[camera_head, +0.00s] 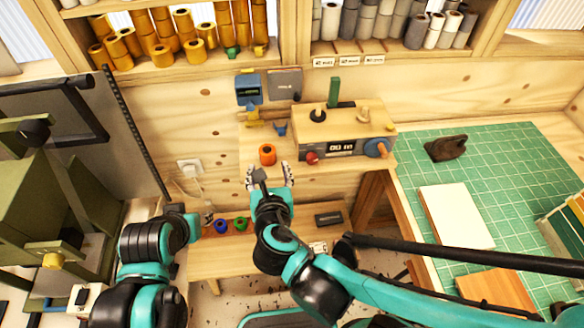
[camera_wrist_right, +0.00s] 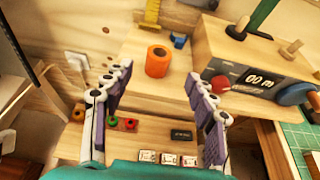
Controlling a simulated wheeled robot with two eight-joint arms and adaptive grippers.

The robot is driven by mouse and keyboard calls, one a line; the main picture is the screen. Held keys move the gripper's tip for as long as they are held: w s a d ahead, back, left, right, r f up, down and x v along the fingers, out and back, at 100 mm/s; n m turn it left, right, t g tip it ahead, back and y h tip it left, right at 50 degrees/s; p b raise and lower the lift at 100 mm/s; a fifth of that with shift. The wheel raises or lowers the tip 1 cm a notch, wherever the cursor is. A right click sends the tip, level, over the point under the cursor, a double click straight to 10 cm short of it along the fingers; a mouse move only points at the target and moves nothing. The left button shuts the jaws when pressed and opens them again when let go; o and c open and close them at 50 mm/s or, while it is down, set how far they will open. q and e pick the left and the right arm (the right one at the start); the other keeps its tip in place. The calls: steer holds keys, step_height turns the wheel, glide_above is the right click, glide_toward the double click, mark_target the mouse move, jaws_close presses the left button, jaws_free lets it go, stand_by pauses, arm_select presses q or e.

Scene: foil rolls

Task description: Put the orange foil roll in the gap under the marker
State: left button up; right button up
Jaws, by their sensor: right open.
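The orange foil roll (camera_head: 267,153) stands upright on the wooden bench beside the wooden device with a display. It also shows in the right wrist view (camera_wrist_right: 158,62), its dark centre hole facing up. My right gripper (camera_head: 270,177) is open and empty, just in front of the roll. In the right wrist view its fingers (camera_wrist_right: 157,84) are spread to either side, with the roll beyond them and apart from them. A small green piece (camera_head: 232,52) sits at the gold rolls' shelf edge; I cannot tell whether it is the marker. My left gripper is not visible.
Gold rolls (camera_head: 160,27) and grey rolls (camera_head: 365,20) fill the shelves above. The device (camera_head: 340,133), with knobs and an upright green piece, stands right of the roll. Blue and green rings (camera_head: 230,225) lie on the lower shelf. A green cutting mat (camera_head: 500,165) is at right.

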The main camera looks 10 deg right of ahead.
steer(key=s+d+f+m+g, duration=0.2)
steer(key=d+m, duration=0.6)
steer(key=m, duration=1)
steer(key=s+d+f+m+g, duration=0.1)
steer(key=s+d+m+g, duration=0.3)
steer(key=d+m, duration=0.5)
steer(key=s+m, duration=0.2)
steer(key=m, duration=0.7)
steer(key=shift+s+d+f+g, duration=0.2)
steer(key=shift+f+g, duration=0.1)
steer(key=shift+f, duration=0.05)
steer(key=shift+f, duration=0.15)
